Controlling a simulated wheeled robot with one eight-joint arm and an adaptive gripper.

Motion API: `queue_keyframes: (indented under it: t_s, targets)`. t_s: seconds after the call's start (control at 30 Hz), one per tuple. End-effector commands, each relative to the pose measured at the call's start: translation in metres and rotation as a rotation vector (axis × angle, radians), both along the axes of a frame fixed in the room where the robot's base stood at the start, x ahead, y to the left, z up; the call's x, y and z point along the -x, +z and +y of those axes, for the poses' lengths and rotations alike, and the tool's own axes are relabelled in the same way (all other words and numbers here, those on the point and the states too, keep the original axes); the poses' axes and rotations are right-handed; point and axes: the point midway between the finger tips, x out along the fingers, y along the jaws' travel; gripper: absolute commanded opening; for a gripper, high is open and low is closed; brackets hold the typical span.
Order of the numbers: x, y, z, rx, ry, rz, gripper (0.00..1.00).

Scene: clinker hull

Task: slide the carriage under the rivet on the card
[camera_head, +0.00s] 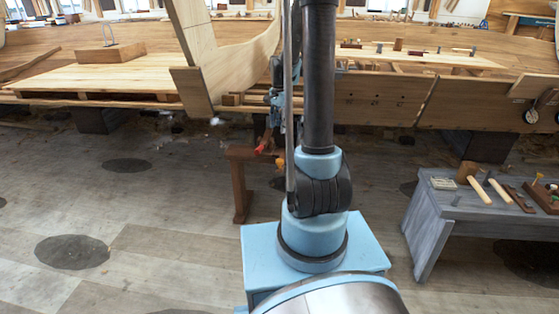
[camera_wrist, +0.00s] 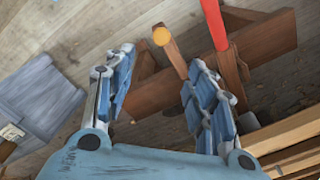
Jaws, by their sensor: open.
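A brown wooden stand (camera_head: 240,185) stands on the floor beyond my base, partly hidden by my arm. In the wrist view, a wooden piece with an orange knob (camera_wrist: 161,36) and a red bar (camera_wrist: 214,22) show at this stand. I cannot tell which part is the carriage. My gripper (camera_wrist: 160,60) is open and empty; the knob is beyond its fingertips, apart from them. A small pale card (camera_head: 444,184) lies on the grey bench, its marks too small to read; it also shows at the wrist view's left edge (camera_wrist: 12,132). I cannot make out the rivet.
The grey bench (camera_head: 425,215) at right holds a mallet and other tools. The planked hull (camera_head: 385,100) spans the back. A pale wooden platform (camera_head: 95,80) with a wooden block is at left. The floor at left is clear.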

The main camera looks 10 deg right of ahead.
Motion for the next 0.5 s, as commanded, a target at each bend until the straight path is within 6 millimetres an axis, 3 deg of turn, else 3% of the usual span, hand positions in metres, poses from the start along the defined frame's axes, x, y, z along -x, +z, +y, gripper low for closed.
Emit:
queue_keyframes:
  t_s: [0.27,0.5]
  targets:
    - [-0.006,-0.016,0.0,0.0,-0.02,0.004,0.51]
    - [-0.006,-0.049,0.0,0.0,-0.019,0.004,0.51]
